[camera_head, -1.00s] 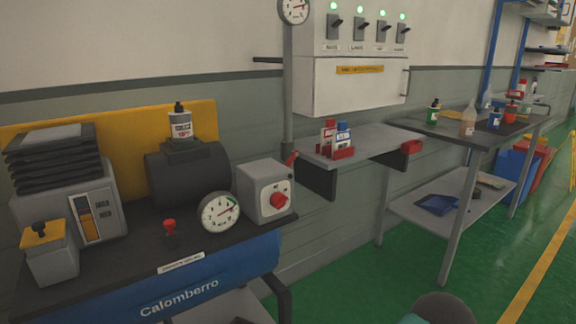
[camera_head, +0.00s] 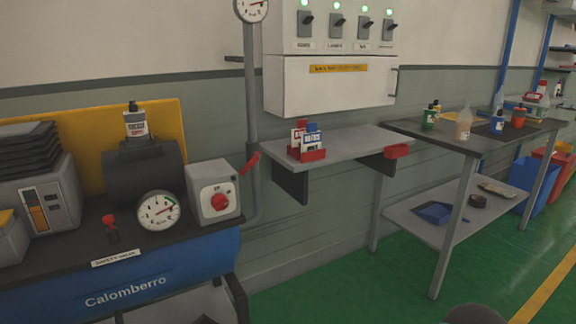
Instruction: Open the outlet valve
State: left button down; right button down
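A red lever (camera_head: 249,164) sits at the foot of the grey vertical pipe (camera_head: 251,100), beside the grey switch box with a red knob (camera_head: 220,202). It slants up to the right. A small red-topped valve (camera_head: 109,221) stands on the compressor (camera_head: 165,281), left of a round dial gauge (camera_head: 158,211). I cannot tell for certain which of these is the outlet valve. Neither of my grippers is in view.
A wall shelf (camera_head: 355,137) holds red and blue bottles in a red tray. A white switch cabinet (camera_head: 325,85) hangs above. A grey workbench (camera_head: 410,130) with bottles stands right. Green floor (camera_head: 385,290) is open in front.

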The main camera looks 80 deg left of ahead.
aim_at(257, 156)
jog(key=z, duration=0.15)
jog(key=i, duration=0.8)
jog(key=u, duration=2.05)
jog(key=i, duration=0.2)
jog(key=u, duration=1.8)
jog(key=k, duration=0.65)
jog(key=u, duration=0.4)
jog(key=i, duration=1.4)
jog(key=z, duration=0.05)
